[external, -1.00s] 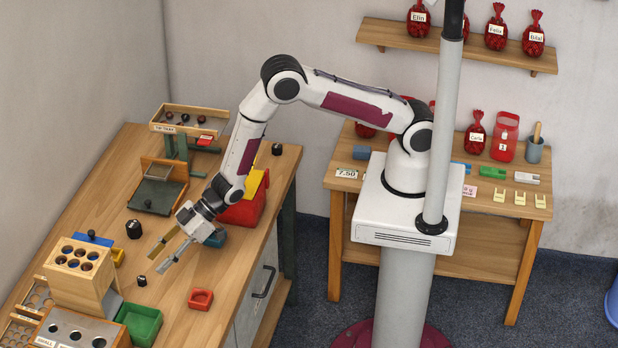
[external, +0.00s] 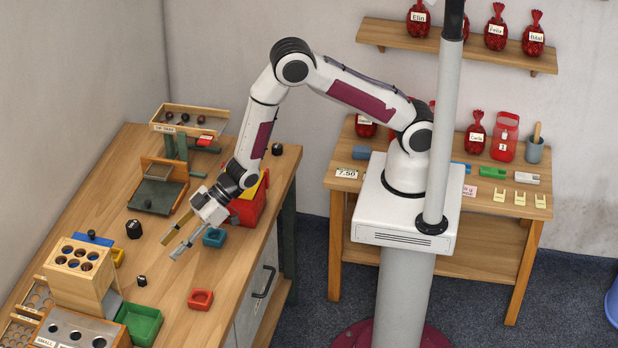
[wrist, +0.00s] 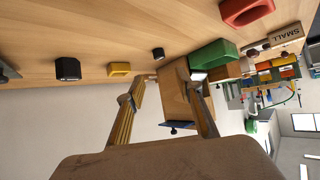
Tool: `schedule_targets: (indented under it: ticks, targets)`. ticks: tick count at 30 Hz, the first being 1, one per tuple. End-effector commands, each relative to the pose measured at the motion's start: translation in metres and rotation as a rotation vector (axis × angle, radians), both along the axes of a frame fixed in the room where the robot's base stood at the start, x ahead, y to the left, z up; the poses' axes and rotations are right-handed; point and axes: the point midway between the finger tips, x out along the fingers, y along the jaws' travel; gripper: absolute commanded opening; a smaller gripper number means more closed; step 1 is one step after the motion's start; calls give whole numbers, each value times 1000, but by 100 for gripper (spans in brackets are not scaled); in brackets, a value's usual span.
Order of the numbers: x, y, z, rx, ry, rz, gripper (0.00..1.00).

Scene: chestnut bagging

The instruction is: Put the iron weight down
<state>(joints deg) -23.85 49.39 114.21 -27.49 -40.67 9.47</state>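My gripper (external: 168,250) is open, with its two fingers apart and nothing between them. It is above the workbench, up and to the right of a small black weight (external: 141,281) that stands on the wood. That small weight also shows in the wrist view (wrist: 158,53), beyond the fingertips and apart from them. A larger black weight (external: 134,229) stands on the bench to the left of my gripper; it also shows in the wrist view (wrist: 68,69). Another black piece (external: 277,149) stands near the bench's far right corner.
A red square dish (external: 201,299) and a green tray (external: 140,322) are near the front edge. A wooden block with round holes (external: 80,275) stands at left. A blue dish (external: 214,237) and a red bin (external: 248,207) are by my gripper. Bare wood surrounds the small weight.

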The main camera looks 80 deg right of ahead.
Motion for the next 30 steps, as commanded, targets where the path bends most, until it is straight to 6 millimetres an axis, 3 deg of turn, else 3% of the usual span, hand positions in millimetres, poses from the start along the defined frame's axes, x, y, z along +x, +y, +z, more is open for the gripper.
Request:
schedule_targets:
  ticks: [19,23,30]
  targets:
    - [3,-4,6,-6,-2,-10,36]
    - [7,-15,20,-22,-4,-34,36]
    - [17,-53,64,-73,-2,-113,36]
